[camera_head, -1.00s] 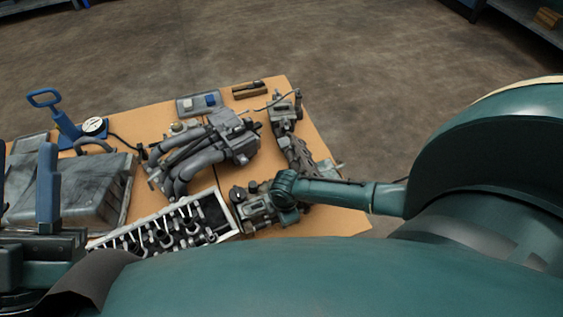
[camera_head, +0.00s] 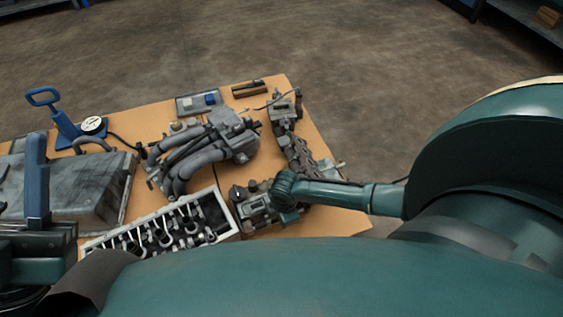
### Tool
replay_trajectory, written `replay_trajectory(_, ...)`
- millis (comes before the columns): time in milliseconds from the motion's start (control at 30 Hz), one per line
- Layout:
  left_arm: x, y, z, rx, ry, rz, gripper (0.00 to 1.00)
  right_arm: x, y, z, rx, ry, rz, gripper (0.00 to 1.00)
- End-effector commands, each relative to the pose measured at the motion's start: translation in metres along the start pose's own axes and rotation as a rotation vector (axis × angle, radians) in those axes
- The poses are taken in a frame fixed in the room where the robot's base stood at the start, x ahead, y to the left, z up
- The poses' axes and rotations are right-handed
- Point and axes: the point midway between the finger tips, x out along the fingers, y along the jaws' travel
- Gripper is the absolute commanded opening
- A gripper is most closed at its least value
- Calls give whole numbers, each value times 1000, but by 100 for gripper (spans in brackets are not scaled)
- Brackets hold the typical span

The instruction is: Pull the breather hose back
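A dark curved hose (camera_head: 92,142) arches at the back edge of a large grey cover (camera_head: 95,185) on the table's left; it may be the breather hose. My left gripper (camera_head: 36,178) is at the left edge. One blue finger stands upright in front of the cover, with open space beside it; the other finger is out of frame. Nothing shows in its grasp. Whether the finger touches the cover is unclear. My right arm (camera_head: 340,192) reaches in from the right, its end by a small grey assembly (camera_head: 254,207); its fingers are not visible.
A pipe manifold (camera_head: 205,150) and a white-edged part with several rods (camera_head: 165,230) lie mid-table. A blue hand pump (camera_head: 62,122) with a gauge (camera_head: 94,126) stands behind the cover. A long grey part (camera_head: 292,145) lies at right. Little tabletop is bare.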

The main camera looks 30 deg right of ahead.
Motion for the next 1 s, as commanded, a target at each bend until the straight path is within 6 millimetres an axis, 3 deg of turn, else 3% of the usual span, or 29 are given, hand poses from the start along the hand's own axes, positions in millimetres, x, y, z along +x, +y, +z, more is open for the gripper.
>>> replay_trajectory(233, 4, -2, -3, -9, -12, -1, 33, -3, 0, 9, 2, -3, -1, 0)
replay_trajectory(400, -8, 5, 16, -85, -131, -17, 33, -2, 0, 23, 2, -4, -1, 0)
replay_trajectory(633, -8, 6, 16, -82, -126, -16, 33, 0, 0, 25, 1, -7, -1, 0)
replay_trajectory(667, -8, 6, 16, -82, -126, -16, 33, 0, 0, 25, 1, -7, -1, 16)
replay_trajectory(733, -8, 6, 16, -81, -125, -15, 33, 0, 0, 25, 1, -7, -1, 22)
replay_trajectory(1000, -7, 5, 15, -81, -125, -15, 33, -1, 0, 22, 0, -2, -1, 23)
